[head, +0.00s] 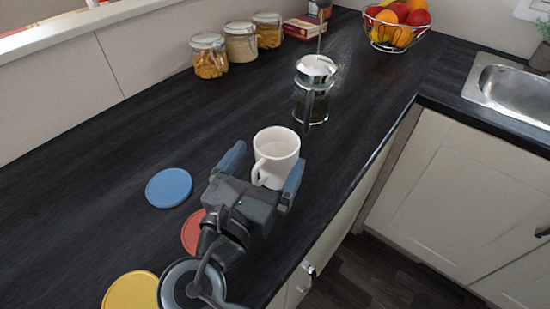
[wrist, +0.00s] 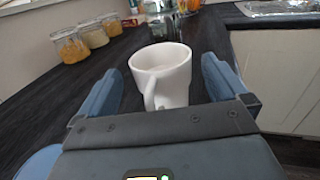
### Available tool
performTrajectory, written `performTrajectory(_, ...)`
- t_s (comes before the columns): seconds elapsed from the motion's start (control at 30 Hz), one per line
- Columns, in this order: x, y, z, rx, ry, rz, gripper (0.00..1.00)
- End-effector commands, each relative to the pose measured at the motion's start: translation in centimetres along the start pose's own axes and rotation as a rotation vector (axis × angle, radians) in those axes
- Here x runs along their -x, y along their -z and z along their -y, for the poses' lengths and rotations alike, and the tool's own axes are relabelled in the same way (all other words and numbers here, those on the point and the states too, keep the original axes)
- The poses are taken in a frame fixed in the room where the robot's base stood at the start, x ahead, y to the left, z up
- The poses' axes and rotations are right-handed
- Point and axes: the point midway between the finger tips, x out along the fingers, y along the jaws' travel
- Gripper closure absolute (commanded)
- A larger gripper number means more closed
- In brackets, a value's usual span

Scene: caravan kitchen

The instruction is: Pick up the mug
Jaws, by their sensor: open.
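A white mug (head: 277,154) stands upright on the dark worktop (head: 100,205) with its handle toward my gripper. My gripper (head: 263,168) is open, with one blue-grey finger on each side of the mug. In the wrist view the mug (wrist: 163,76) stands between and a little beyond the two fingers (wrist: 160,82), with a gap visible on both sides. The lower part of the mug is partly hidden by my gripper in the head view.
A French press (head: 313,88) stands behind the mug. Several glass jars (head: 240,42) line the wall, and a fruit bowl (head: 396,30) is at the back. Blue (head: 168,187), red (head: 192,232) and yellow (head: 130,290) coasters lie to the left. A sink (head: 512,92) is at the right.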

Motion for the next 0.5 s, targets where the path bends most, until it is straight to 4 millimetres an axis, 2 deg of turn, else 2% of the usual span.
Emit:
performTrajectory(0.1,-1.5,-0.1,0.0,0.000,0.002,0.001,0.00)
performTrajectory(0.2,-2.1,0.0,0.0,0.000,0.001,0.000,0.00)
performTrajectory(0.43,-2.1,0.0,0.0,0.000,0.000,0.000,0.00)
performTrajectory(0.5,-2.1,0.0,0.0,0.000,0.000,0.000,0.07)
